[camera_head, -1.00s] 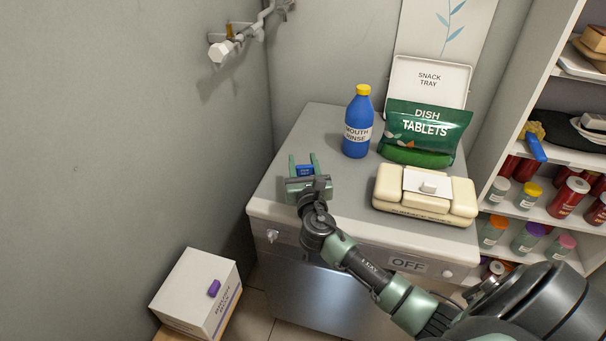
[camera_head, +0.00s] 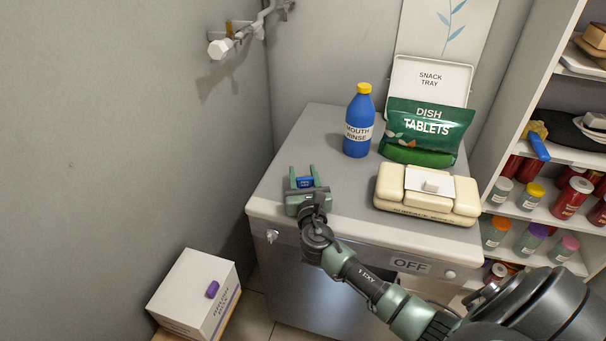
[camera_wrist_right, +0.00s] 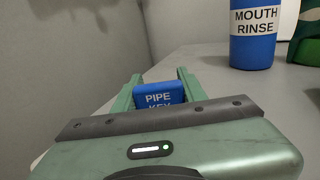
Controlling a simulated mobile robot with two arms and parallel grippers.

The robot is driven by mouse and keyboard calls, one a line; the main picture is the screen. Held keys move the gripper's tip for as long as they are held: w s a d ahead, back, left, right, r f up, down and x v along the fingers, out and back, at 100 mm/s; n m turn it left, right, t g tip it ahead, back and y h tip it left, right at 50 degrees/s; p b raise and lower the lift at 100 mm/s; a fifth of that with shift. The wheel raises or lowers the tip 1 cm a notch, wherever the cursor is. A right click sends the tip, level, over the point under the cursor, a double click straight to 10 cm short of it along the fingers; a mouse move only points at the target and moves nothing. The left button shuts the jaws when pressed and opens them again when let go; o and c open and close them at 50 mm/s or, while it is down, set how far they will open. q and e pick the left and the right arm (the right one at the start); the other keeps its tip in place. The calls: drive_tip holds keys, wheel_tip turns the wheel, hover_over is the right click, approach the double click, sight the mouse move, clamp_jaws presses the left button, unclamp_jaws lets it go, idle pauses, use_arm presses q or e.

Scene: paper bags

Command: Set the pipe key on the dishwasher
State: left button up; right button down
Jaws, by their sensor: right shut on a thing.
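The pipe key (camera_head: 305,182) is a small blue block between the fingers of my right gripper (camera_head: 303,180). Its label "PIPE KEY" (camera_wrist_right: 158,96) shows in the right wrist view, with its lower part hidden behind the gripper body. My right gripper (camera_wrist_right: 158,88) is shut on it, at the left front part of the dishwasher's grey top. The dishwasher (camera_head: 330,285) has a steel front and an "OFF" label. I cannot tell whether the key touches the top. My left gripper is not in view.
A blue mouth rinse bottle (camera_head: 358,125), a green dish tablets bag (camera_head: 427,135) and a cream case (camera_head: 425,200) stand on the top, right of my gripper. A snack tray (camera_head: 430,78) stands behind the bag. A white box (camera_head: 192,295) is low at left; shelves stand right.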

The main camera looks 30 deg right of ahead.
drive_tip(key=c, duration=0.8)
unclamp_jaws()
drive_tip(key=shift+f, duration=0.15)
drive_tip(key=shift+r+p, duration=0.35)
drive_tip(key=shift+r, duration=0.05)
drive_tip(key=shift+s+r+p, duration=0.1)
drive_tip(key=shift+r+p, duration=0.2)
drive_tip(key=shift+r, duration=0.1)
drive_tip(key=b+v, duration=0.1)
drive_tip(key=v, duration=0.9)
drive_tip(key=shift+s+a+f, duration=0.1)
drive_tip(key=shift+a+f, duration=0.05)
drive_tip(key=shift+v, duration=0.75)
drive_tip(key=shift+s, duration=0.1)
